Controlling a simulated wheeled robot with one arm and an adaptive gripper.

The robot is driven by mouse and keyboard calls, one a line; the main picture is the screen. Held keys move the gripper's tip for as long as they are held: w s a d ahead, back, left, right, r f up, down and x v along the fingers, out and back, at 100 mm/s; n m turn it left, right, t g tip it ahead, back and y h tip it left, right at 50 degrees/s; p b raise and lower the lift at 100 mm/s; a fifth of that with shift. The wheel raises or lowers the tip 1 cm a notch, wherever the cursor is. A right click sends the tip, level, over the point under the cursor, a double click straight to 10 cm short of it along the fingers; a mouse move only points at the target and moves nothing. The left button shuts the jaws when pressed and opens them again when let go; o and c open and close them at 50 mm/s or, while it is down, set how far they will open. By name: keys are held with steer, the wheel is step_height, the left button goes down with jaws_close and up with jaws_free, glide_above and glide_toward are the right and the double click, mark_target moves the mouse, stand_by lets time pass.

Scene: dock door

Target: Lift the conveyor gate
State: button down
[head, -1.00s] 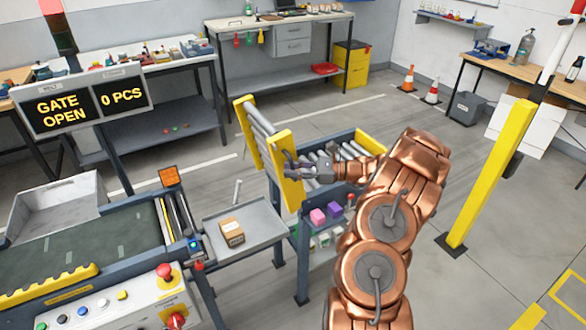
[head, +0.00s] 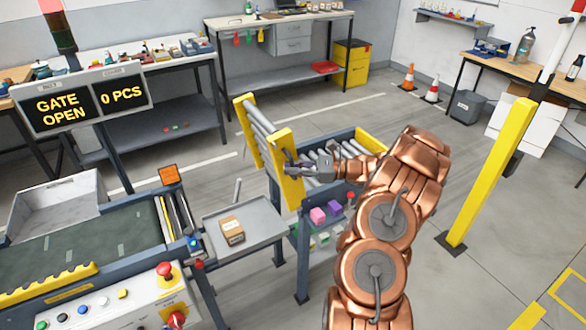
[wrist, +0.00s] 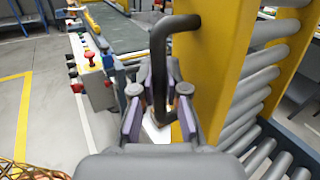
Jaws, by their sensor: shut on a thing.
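The conveyor gate (head: 283,145) is a roller section with yellow side rails. It stands raised and steeply tilted at the end of a blue-framed roller conveyor. My gripper (head: 290,166) is at the near yellow rail in the head view. In the wrist view my gripper (wrist: 158,100) is shut around a dark bent handle (wrist: 159,55) on the yellow rail (wrist: 205,80). The gate's grey rollers (wrist: 258,80) show to the right. A display sign (head: 85,100) reads "GATE OPEN" and "0 PCS".
A grey tray with a brown box (head: 232,230) lies left of the gate. A control panel (head: 110,305) with buttons is at the front left. A yellow post (head: 490,170) stands to the right. Floor behind the gate is clear.

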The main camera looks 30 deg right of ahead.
steer(key=shift+w+a+f+n+g+h+b, duration=0.15)
steer(key=shift+a+f+h+b, duration=0.2)
steer(key=shift+a, duration=0.3)
steer(key=shift+s+a+f+n+g+h+b, duration=0.1)
steer(key=shift+a+n+b, duration=0.1)
steer(key=shift+a+b, duration=0.35)
steer(key=shift+w+a+f+n+g+h+b, duration=0.15)
steer(key=shift+a+h+b, duration=0.15)
steer(key=shift+a, duration=0.4)
steer(key=shift+s, duration=0.1)
steer(key=c, duration=1.4)
jaws_free()
steer(key=shift+c, duration=0.2)
steer(key=v, duration=1.2)
